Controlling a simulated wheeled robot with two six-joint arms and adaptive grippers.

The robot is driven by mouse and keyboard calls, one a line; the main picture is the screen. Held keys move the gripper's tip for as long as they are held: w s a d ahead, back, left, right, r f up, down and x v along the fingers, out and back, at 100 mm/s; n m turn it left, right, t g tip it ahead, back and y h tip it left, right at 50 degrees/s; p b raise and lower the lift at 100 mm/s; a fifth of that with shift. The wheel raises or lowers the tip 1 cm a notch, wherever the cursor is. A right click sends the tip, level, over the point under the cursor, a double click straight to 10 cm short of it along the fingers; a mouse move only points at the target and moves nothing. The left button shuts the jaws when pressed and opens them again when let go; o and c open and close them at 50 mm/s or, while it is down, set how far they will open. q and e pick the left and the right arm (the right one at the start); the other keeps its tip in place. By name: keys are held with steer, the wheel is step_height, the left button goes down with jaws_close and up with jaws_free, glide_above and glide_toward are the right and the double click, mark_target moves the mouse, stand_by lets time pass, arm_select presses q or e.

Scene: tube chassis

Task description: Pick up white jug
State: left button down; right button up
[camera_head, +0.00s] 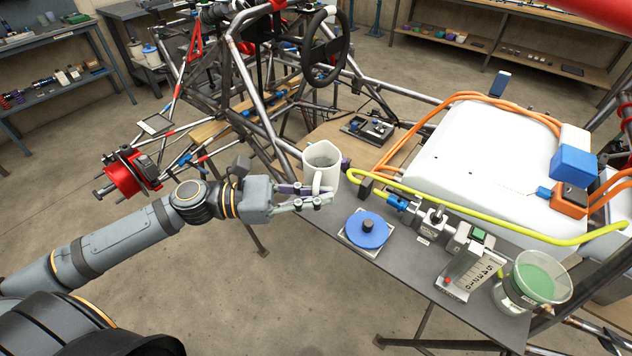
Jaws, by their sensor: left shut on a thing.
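The white jug (322,160) is upright near the left edge of the grey work table (410,262), its open top and handle facing me. My left gripper (318,194) comes in from the left and is shut on the jug, with its fingers around the lower part by the handle. Part of the jug's lower side is hidden by the fingers. I cannot tell whether its base touches the surface behind it. My right gripper is not in view.
The tube chassis (245,75) stands behind.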

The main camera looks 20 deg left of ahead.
arm_select(q)
steer(key=s+d+r+p, duration=0.3)
steer(key=s+r+p, duration=0.1)
steer(key=s+p, duration=0.3)
steer(key=shift+s+d+p, duration=0.3)
steer(key=shift+s+d, duration=0.1)
steer(key=shift+s, duration=0.25)
steer(key=shift+r, duration=0.15)
